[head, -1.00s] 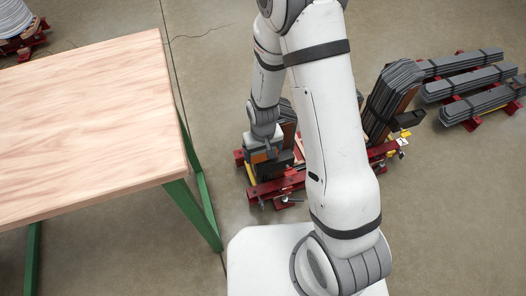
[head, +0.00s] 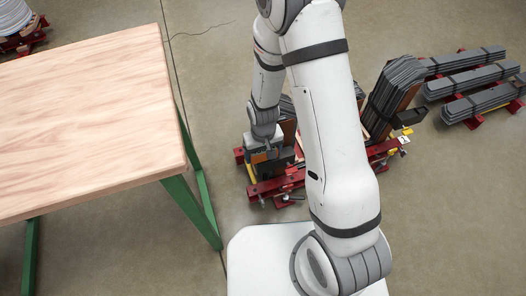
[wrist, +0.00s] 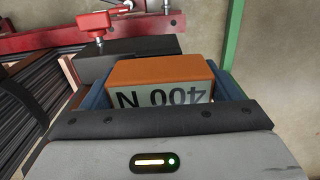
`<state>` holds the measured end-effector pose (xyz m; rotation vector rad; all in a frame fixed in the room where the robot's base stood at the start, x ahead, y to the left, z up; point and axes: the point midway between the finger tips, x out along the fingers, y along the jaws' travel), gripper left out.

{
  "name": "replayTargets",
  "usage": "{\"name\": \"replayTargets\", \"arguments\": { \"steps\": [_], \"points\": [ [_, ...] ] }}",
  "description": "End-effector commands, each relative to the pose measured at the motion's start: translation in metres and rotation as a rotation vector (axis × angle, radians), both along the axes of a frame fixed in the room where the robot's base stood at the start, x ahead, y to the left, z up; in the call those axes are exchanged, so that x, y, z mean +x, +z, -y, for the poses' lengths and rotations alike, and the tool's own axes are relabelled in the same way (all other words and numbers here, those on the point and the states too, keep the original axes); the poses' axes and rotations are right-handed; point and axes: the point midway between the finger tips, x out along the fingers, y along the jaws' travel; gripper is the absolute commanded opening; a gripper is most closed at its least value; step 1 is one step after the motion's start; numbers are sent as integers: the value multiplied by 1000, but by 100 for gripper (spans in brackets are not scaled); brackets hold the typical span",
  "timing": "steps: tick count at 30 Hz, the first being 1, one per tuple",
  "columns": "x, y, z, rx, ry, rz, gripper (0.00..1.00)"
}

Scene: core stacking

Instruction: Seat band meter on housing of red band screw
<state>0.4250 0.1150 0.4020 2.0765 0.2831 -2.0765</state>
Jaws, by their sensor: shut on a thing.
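The band meter (wrist: 165,72), an orange block with a "400 N" display that reads upside down, sits between the blue-padded fingers of my gripper (wrist: 163,88) in the wrist view. My gripper is shut on it. The black housing (wrist: 120,50) is just beyond the meter, partly hidden by it; I cannot tell whether they touch. The red band screw (wrist: 100,22) stands beyond the housing. In the head view my gripper (head: 266,148) is low at the left end of the core stand, and the meter is mostly hidden there.
The red stand (head: 275,187) carries dark laminated core limbs (head: 392,90). A wooden table (head: 90,110) with a green leg (head: 190,208) is close to its left. Stacks of grey laminations (head: 470,80) lie at the right.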

Motion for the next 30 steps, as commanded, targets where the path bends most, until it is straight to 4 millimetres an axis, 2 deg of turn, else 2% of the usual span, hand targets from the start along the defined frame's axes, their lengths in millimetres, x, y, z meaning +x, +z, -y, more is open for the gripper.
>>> {"name": "replayTargets", "arguments": {
  "steps": [5,6,11,20,30],
  "points": [
    [0,-5,0,0,0,0,55],
    [0,-4,0,0,0,1,87],
    [0,-4,0,0,0,0,100],
    [0,2,1,0,-1,1,100],
    [1,58,0,1,-1,2,100]
  ]
}}
